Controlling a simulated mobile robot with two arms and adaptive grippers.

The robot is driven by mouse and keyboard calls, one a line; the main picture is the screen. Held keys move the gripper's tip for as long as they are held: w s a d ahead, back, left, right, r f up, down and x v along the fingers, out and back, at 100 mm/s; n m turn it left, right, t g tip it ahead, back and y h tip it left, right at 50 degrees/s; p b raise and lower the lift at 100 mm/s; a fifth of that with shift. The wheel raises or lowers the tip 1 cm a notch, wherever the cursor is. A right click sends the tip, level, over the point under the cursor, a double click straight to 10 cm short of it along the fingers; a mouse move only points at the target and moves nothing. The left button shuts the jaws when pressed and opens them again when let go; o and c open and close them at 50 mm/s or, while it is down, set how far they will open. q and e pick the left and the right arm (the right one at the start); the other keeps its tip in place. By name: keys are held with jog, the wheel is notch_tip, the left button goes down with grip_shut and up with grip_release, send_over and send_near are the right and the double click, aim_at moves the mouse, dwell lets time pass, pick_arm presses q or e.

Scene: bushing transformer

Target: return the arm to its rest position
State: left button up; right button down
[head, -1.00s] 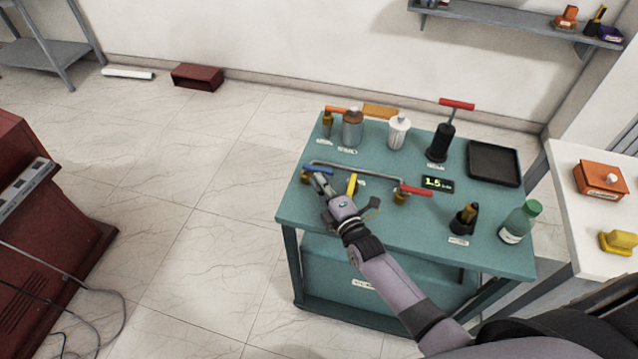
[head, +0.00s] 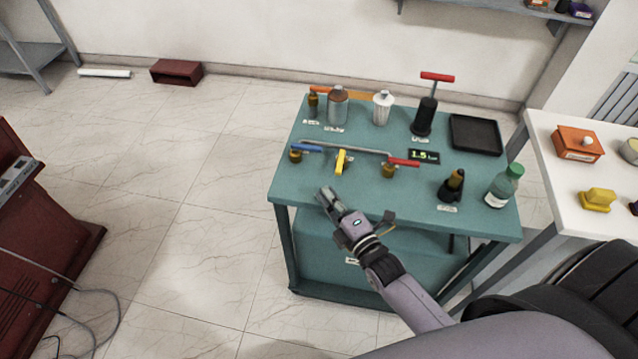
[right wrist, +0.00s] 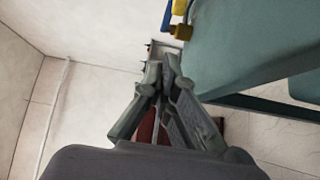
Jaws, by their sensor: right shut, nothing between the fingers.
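My right arm (head: 413,302) reaches in from the lower right in the head view. My right gripper (head: 325,194) is shut and empty, just off the front edge of the teal table (head: 300,215), apart from the things on it. In the right wrist view the fingertips (right wrist: 162,66) meet, with the table side to their right. A pipe with a blue handle (head: 307,147), a yellow handle (head: 341,161) and a red handle (head: 404,162) lies on the table beyond the gripper. My left gripper is not in view.
The table also bears cans (head: 337,107), a black hand pump (head: 425,115), a black tray (head: 475,135) and a green-capped bottle (head: 503,187). A white table (head: 570,205) stands at right, a red cabinet (head: 40,235) at left.

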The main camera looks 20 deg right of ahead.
jog(key=s+f+m+g+h, duration=0.1)
jog(key=s+m+g+h, duration=0.1)
jog(key=s+m+g, duration=1.75)
jog(key=s+f+n+t+b, duration=0.1)
jog(key=s+f+t, duration=0.15)
jog(key=f, duration=1.25)
jog(key=s+f+n+t+b, duration=0.1)
jog(key=s+f, duration=0.2)
jog(key=f, duration=1.1)
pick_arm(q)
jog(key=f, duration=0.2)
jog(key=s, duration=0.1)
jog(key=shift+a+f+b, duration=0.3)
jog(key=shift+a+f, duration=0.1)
pick_arm(e)
jog(key=s+d+f, duration=0.2)
jog(key=s+f, duration=1.4)
jog(key=shift+s+d+g+h, duration=0.15)
jog(key=shift+d+g+h, duration=0.15)
jog(key=shift+d+g, duration=0.1)
